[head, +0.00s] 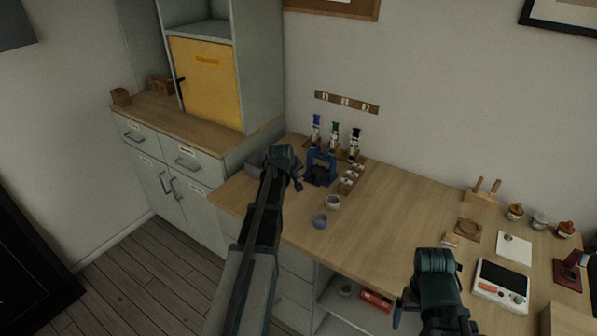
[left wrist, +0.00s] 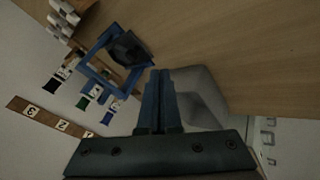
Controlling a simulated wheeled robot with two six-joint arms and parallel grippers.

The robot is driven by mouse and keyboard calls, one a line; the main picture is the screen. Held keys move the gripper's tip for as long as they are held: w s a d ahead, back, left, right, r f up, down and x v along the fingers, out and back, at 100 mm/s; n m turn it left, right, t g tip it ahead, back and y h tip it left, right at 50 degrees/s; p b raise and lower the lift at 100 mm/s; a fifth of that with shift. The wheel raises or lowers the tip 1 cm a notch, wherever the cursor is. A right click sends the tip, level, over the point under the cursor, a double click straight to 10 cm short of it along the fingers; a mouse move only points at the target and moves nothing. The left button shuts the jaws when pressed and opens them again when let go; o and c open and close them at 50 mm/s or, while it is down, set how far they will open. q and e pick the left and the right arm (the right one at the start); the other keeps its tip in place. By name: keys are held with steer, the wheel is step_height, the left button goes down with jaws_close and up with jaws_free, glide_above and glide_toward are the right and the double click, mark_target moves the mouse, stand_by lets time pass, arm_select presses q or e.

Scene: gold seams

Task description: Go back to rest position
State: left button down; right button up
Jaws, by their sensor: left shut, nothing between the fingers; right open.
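My left gripper (head: 299,183) is over the left part of the wooden workbench (head: 400,208), beside a blue stand (head: 321,168). In the left wrist view, the fingers of the left gripper (left wrist: 158,98) are together with nothing between them. The blue stand (left wrist: 98,62) shows there too, apart from the fingers. My right gripper (head: 458,268) is near the bench's front edge, left of a white device (head: 500,282). It is open, and its fingers are mostly hidden in the head view.
Two small cups (head: 320,220) stand near the bench's front edge. Three coloured bottles (head: 334,137) stand behind the blue stand. Several small jars (head: 540,220) and a white paper (head: 513,248) are at the right. A cabinet with a yellow door (head: 206,88) is at the left. The bench middle is clear.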

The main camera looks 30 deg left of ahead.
arm_select(q)
steer(key=p+v, duration=0.1)
steer(key=v, duration=0.2)
steer(key=shift+s+r, duration=0.15)
arm_select(e)
step_height(320, 180, up, 3)
steer(key=shift+f, duration=0.1)
arm_select(q)
steer(key=s+d+f+m+g, duration=0.1)
steer(key=s+d+m, duration=0.2)
steer(key=d, duration=0.6)
steer(key=s+d+f+m+g+h, duration=0.1)
steer(key=s+d+m+g, duration=0.1)
steer(key=s+d, duration=0.5)
steer(key=s+d+f+m+g, duration=0.2)
steer(key=s+d+m, duration=0.3)
steer(key=d, duration=0.8)
steer(key=shift+s+d+h, duration=0.15)
steer(key=shift+s+h, duration=0.15)
steer(key=shift+s, duration=0.3)
steer(key=s+d+m+g+y, duration=0.1)
steer(key=s+d+m, duration=0.4)
steer(key=s, duration=0.7)
steer(key=shift+d+g, duration=0.8)
steer(key=shift+d, duration=0.3)
steer(key=shift+s+f, duration=0.1)
steer(key=shift+f, duration=0.05)
